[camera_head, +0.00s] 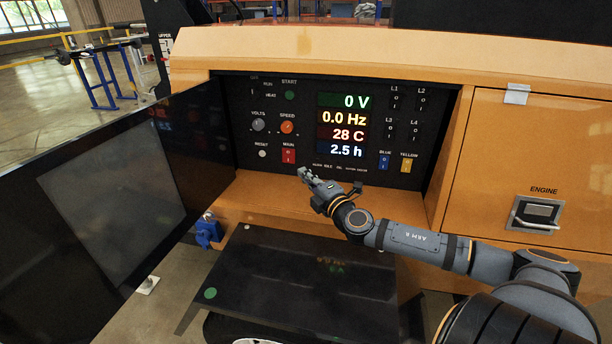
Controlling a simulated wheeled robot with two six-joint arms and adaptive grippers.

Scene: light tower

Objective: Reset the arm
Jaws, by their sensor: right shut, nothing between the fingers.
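My right arm comes in from the lower right of the head view. Its gripper (308,178) is shut and empty. In the picture it lies just below the red MAIN switch (289,156) on the black control panel (275,122); I cannot tell whether it touches the panel. The panel's displays (343,127) are lit and read 0 V, 0.0 Hz, 28 C and 2.5 h. My left gripper is not in view.
The panel is recessed in an orange machine housing (400,60). A dark door (100,190) stands open at the left. A closed panel with an ENGINE latch (536,214) is at the right. A blue padlock (208,232) hangs below the door. Blue trestles (105,75) stand far left.

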